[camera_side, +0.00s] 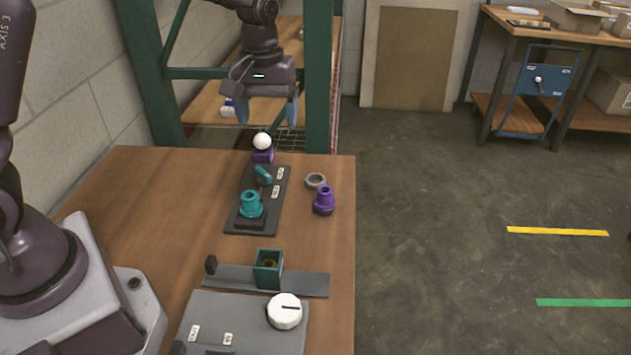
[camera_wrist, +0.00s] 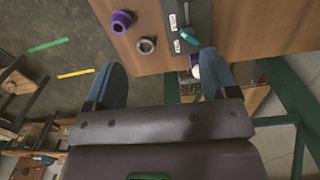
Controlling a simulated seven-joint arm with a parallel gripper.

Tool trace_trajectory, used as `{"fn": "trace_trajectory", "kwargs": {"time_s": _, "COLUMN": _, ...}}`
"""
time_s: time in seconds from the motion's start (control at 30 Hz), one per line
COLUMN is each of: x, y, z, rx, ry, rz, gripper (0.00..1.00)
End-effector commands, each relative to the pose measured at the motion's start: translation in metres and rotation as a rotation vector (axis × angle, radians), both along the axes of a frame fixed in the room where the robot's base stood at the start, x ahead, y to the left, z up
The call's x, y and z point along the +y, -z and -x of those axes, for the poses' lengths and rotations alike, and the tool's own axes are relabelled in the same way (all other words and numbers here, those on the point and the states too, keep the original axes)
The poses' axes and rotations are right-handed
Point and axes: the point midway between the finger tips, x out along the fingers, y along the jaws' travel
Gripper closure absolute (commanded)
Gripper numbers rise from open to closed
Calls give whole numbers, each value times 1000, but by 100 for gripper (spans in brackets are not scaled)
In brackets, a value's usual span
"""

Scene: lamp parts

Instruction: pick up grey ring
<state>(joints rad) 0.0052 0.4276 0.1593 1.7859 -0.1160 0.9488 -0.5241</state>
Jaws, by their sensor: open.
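The grey ring (camera_side: 315,180) lies flat on the wooden table near its right edge, just behind a purple lamp part (camera_side: 324,200). In the wrist view the grey ring (camera_wrist: 146,45) lies beside the purple part (camera_wrist: 122,21), with a gap between them. My gripper (camera_side: 269,110) is open and empty, raised above the far end of the table, behind and left of the ring. In the wrist view my gripper's (camera_wrist: 160,75) two blue fingers are wide apart, and the ring appears beyond them, between their lines.
A dark plate (camera_side: 238,225) left of the ring carries teal parts (camera_side: 251,204). A white ball (camera_side: 262,141) sits on a purple base (camera_side: 263,156) at the far edge. A green holder (camera_side: 268,270) and white dial (camera_side: 285,311) stand nearer. Green frame posts (camera_side: 318,80) rise behind.

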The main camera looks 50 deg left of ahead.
Motion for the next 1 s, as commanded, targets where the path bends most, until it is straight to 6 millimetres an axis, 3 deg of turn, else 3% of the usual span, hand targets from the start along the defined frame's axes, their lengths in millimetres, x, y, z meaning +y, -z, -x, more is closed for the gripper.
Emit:
{"fn": "trace_trajectory", "kwargs": {"time_s": 0.03, "x": 5, "y": 21, "z": -16, "rx": 30, "ry": -91, "rz": -7, "gripper": 20}}
{"fn": "trace_trajectory", "kwargs": {"time_s": 0.1, "x": 12, "y": 43, "z": -35, "rx": 52, "ry": -223, "rz": -20, "gripper": 20}}
{"fn": "trace_trajectory", "kwargs": {"time_s": 0.33, "x": 28, "y": 105, "z": -88, "rx": 75, "ry": -681, "rz": -66, "gripper": 20}}
{"fn": "trace_trajectory", "kwargs": {"time_s": 0.43, "x": 30, "y": 112, "z": -107, "rx": 48, "ry": -869, "rz": -65, "gripper": 20}}
{"fn": "trace_trajectory", "kwargs": {"time_s": 0.53, "x": 29, "y": 98, "z": -124, "rx": 8, "ry": -1023, "rz": -42, "gripper": 20}}
{"fn": "trace_trajectory", "kwargs": {"time_s": 0.77, "x": 27, "y": 97, "z": -126, "rx": 12, "ry": -1222, "rz": -31, "gripper": 20}}
{"fn": "trace_trajectory", "kwargs": {"time_s": 1.0, "x": 28, "y": 136, "z": -125, "rx": 14, "ry": -1234, "rz": -33, "gripper": 20}}
